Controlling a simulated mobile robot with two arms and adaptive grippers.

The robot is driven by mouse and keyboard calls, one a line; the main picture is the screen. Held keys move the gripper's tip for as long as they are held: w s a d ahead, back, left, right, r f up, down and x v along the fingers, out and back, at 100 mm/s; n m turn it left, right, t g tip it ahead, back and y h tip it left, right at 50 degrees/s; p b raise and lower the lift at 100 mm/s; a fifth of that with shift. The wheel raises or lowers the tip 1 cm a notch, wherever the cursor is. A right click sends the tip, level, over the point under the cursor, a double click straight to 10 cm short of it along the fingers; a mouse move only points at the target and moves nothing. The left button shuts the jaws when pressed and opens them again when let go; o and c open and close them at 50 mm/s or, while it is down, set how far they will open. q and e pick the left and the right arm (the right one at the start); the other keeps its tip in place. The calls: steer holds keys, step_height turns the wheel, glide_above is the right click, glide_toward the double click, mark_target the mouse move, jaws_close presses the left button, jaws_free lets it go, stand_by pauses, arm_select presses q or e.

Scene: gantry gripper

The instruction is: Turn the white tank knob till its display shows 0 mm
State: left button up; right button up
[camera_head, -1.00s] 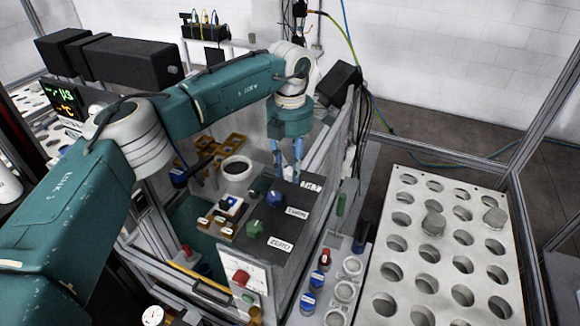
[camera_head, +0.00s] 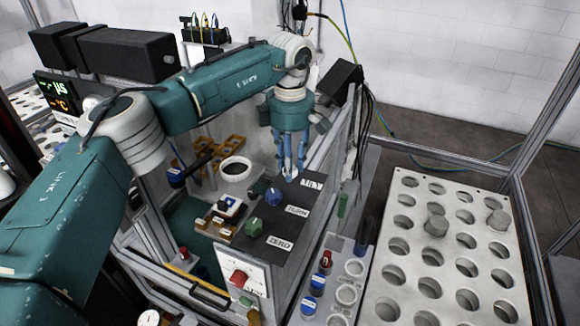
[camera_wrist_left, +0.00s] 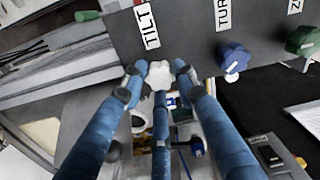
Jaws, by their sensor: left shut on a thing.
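The white knob (camera_wrist_left: 158,74) sits on the dark sloping panel (camera_wrist_left: 185,30) beside the TILT label (camera_wrist_left: 147,27). My left gripper (camera_wrist_left: 155,80) has its blue fingers around it and is shut on it. In the head view my left gripper (camera_head: 290,172) reaches down to the far end of the panel (camera_head: 262,232), and only a little of the white knob (camera_head: 291,179) shows below the fingertips. I cannot make out any mm reading. My right gripper is not in view.
A blue knob (camera_head: 274,197) by the TURN label and a green knob (camera_head: 253,227) by the ZERO label stand close by on the same panel. A dark display (camera_head: 60,97) with µS and °C is at the left. A rack with round holes (camera_head: 445,260) stands at the right.

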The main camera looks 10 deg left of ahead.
arm_select(q)
steer(key=m, duration=0.4)
steer(key=shift+w+r+m, duration=0.15)
steer(key=shift+r+m, duration=0.1)
steer(key=shift+m, duration=0.05)
steer(key=m, duration=0.3)
steer(key=shift+m, duration=0.4)
steer(key=m, duration=0.3)
steer(key=shift+m, duration=2.1)
steer(key=o, duration=1.1)
steer(key=shift+o, duration=0.2)
steer(key=shift+f, duration=0.1)
